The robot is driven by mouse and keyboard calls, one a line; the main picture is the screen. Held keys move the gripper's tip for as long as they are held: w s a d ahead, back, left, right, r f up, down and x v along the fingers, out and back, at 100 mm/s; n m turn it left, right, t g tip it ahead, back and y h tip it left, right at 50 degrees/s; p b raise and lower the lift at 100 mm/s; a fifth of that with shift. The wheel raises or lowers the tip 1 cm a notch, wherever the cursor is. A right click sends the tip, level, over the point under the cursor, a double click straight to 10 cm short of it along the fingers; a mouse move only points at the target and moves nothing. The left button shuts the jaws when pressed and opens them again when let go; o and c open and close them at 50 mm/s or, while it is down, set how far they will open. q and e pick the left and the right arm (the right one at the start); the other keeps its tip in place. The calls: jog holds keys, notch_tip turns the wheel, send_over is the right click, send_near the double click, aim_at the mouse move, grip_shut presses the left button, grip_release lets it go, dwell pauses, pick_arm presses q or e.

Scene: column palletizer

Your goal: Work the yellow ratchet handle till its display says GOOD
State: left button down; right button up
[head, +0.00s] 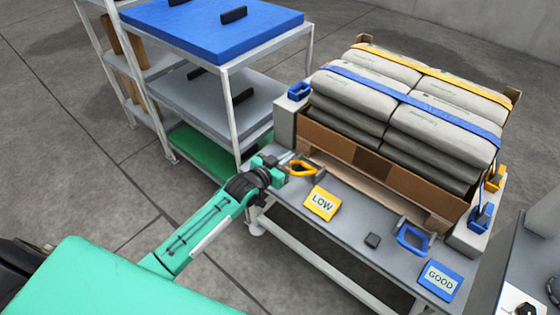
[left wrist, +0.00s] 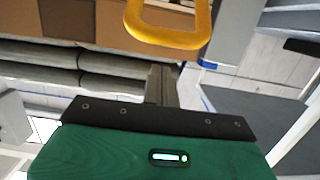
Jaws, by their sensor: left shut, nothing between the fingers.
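The yellow ratchet handle (head: 311,168) is a loop at the left end of the grey bench, in front of the pallet load. Its yellow display (head: 322,204) reads LOW. My left gripper (head: 287,159) is shut and empty, just left of the handle. In the left wrist view the shut fingers (left wrist: 162,72) point towards the loop of the yellow handle (left wrist: 170,38), which lies just beyond their tips. I cannot tell whether they touch it. The yellow strap (head: 430,72) runs over the sacks at the back. My right gripper is out of view.
A blue handle (head: 412,238) and a blue display (head: 440,279) reading GOOD are at the bench's right end. Grey sacks (head: 440,140) fill the carton behind. A shelf rack (head: 228,100) stands at the left.

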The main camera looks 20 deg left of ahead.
pick_arm(q)
jog(key=shift+s+a+f, duration=0.15)
jog(key=shift+s+f, duration=0.2)
jog(key=shift+f, duration=0.25)
jog(key=shift+s+a+f, duration=0.1)
jog(key=shift+s+f, duration=0.25)
jog(key=shift+f, duration=0.2)
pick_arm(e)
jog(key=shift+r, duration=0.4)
pick_arm(q)
jog(key=shift+s+f, duration=0.15)
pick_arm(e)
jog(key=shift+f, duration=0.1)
